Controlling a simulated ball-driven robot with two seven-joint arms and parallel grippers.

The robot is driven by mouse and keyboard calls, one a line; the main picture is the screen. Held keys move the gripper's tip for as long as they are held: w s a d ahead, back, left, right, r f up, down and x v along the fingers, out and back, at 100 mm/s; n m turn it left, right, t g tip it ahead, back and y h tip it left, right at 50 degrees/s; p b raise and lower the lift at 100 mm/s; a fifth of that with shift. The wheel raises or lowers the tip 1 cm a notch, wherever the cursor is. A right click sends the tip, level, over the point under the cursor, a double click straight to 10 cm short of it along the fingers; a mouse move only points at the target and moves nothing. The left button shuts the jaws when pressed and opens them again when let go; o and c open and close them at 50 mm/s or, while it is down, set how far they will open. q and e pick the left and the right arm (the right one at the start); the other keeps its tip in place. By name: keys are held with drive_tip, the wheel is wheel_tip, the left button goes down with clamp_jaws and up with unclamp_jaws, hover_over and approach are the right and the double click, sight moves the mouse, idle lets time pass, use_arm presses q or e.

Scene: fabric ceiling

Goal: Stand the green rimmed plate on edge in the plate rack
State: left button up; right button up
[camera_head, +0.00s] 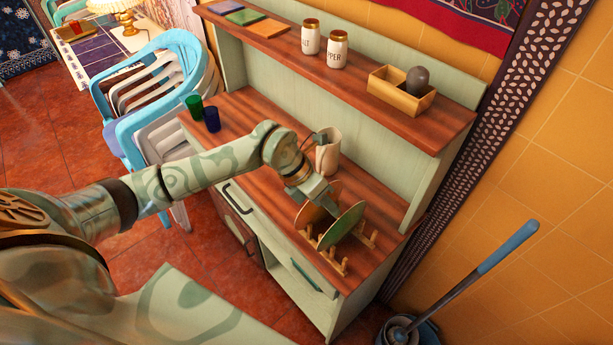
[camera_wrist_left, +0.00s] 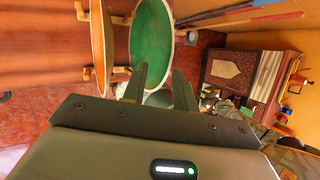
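The green rimmed plate (camera_head: 343,226) stands on edge, slightly tilted, in the wooden plate rack (camera_head: 334,262) on the cabinet counter. A brown-orange plate (camera_head: 309,216) stands on edge beside it in the same rack. In the left wrist view the green plate (camera_wrist_left: 152,40) shows its face, with the orange plate (camera_wrist_left: 102,45) to its left. My left gripper (camera_head: 327,196) is close to the plates' upper edges. In the wrist view its fingers (camera_wrist_left: 160,70) are apart, overlapping the green plate's lower part; I see no grip on it. My right gripper is out of view.
A cream pitcher (camera_head: 329,152) stands behind my left gripper. Green (camera_head: 194,107) and blue (camera_head: 211,119) cups stand at the counter's far left. A shelf (camera_head: 350,75) with jars and a wooden box overhangs the counter. A blue-handled mop (camera_head: 470,280) stands at right.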

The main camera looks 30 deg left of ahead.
use_arm(q)
drive_tip(key=v, duration=1.3)
